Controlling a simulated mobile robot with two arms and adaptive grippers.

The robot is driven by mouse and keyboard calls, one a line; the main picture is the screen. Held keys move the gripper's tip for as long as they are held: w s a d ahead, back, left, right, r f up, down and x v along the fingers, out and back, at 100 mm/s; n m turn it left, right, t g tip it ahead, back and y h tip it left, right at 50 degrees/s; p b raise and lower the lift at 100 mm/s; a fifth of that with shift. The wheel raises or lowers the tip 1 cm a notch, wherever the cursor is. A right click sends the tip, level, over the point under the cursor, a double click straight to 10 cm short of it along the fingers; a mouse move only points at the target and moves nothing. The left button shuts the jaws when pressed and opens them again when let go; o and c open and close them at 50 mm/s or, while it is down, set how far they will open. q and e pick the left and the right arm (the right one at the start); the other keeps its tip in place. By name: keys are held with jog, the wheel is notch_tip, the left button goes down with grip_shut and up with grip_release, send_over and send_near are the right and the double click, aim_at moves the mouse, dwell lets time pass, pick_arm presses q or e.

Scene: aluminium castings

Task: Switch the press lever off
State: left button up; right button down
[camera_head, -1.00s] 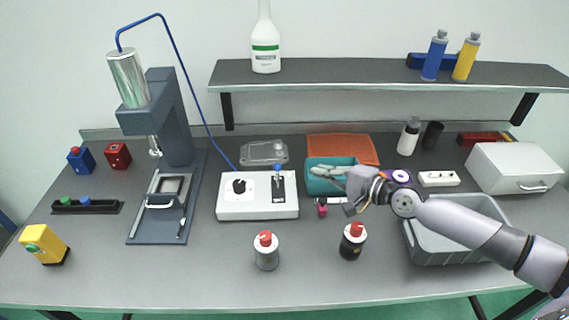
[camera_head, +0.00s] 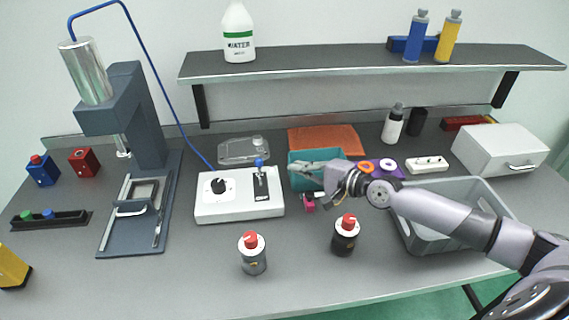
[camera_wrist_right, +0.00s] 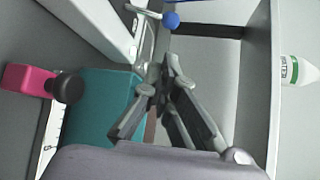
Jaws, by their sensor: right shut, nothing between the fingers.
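The press lever (camera_head: 259,163) has a blue ball knob and stands in a black slotted plate on the white control box (camera_head: 208,210). The knob is near the far end of the slot. In the right wrist view, the blue knob (camera_wrist_right: 171,20) shows at the top, beyond the fingertips. My right gripper (camera_head: 294,167) is shut and empty, just right of the lever and apart from it, above the teal bin (camera_head: 300,185). Its fingers (camera_wrist_right: 163,75) also show in the right wrist view. The press (camera_head: 140,115) stands at left. My left gripper is not in view.
A black knob (camera_head: 218,186) sits on the control box, left of the lever. Two red-capped bottles (camera_head: 252,255) (camera_head: 345,236) stand in front. A pink-ended item (camera_head: 309,203) lies by the bin. A grey crate (camera_head: 410,240) is under my right arm. A shelf (camera_head: 350,60) spans the back.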

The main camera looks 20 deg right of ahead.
aim_at(260, 173)
jog(key=x, duration=0.9)
jog(key=shift+w+a+p, duration=0.15)
jog(key=shift+w+p, duration=0.05)
jog(key=shift+p, duration=0.15)
